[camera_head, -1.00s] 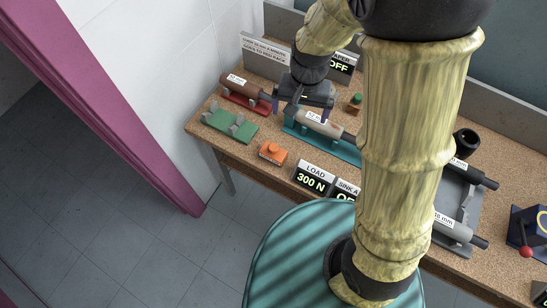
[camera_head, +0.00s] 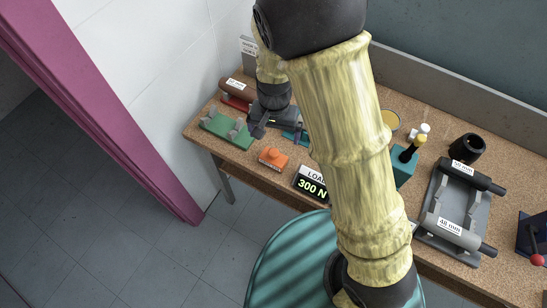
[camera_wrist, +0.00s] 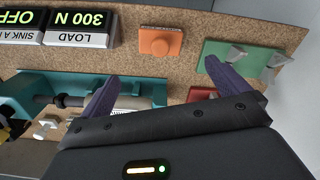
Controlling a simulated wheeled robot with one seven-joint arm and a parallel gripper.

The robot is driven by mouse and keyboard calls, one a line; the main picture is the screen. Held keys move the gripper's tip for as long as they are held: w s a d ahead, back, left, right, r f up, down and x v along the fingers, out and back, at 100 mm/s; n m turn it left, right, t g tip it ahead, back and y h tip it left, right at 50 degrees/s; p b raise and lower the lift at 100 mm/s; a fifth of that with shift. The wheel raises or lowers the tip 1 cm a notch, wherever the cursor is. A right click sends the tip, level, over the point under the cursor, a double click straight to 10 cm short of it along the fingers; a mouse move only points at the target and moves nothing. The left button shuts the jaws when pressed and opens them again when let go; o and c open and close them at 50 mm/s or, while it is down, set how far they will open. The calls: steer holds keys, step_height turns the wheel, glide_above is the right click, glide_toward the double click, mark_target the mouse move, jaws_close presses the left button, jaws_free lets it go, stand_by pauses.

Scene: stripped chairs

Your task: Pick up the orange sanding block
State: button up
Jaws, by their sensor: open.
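The orange sanding block (camera_head: 273,157), a flat block with a round knob on top, sits on the cork-topped bench near its front edge. It also shows in the wrist view (camera_wrist: 160,41), upper middle, beyond my fingertips. My gripper (camera_head: 262,124) is above the bench, behind the block in the head view. In the wrist view its two purple fingers (camera_wrist: 158,75) are spread apart with nothing held between them. The block is apart from the fingers and fully visible.
A green cradle (camera_head: 227,130) stands left of the block, and a 300 N load display (camera_head: 311,184) stands to its right. A teal cradle with a grey roller (camera_wrist: 130,95) lies under my gripper. A grey roller rack (camera_head: 455,212) is farther right.

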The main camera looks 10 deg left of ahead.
mark_target(273, 152)
step_height(273, 152, down, 7)
steer(key=shift+f, duration=0.15)
steer(key=shift+f, duration=0.1)
steer(key=shift+s+a+f+p, duration=0.1)
steer(key=shift+s+f+p, duration=0.1)
steer(key=shift+f, duration=1.05)
steer(key=shift+s+f+p, duration=0.1)
steer(key=shift+f+p, duration=0.05)
steer(key=shift+f, duration=1.1)
steer(key=c, duration=0.9)
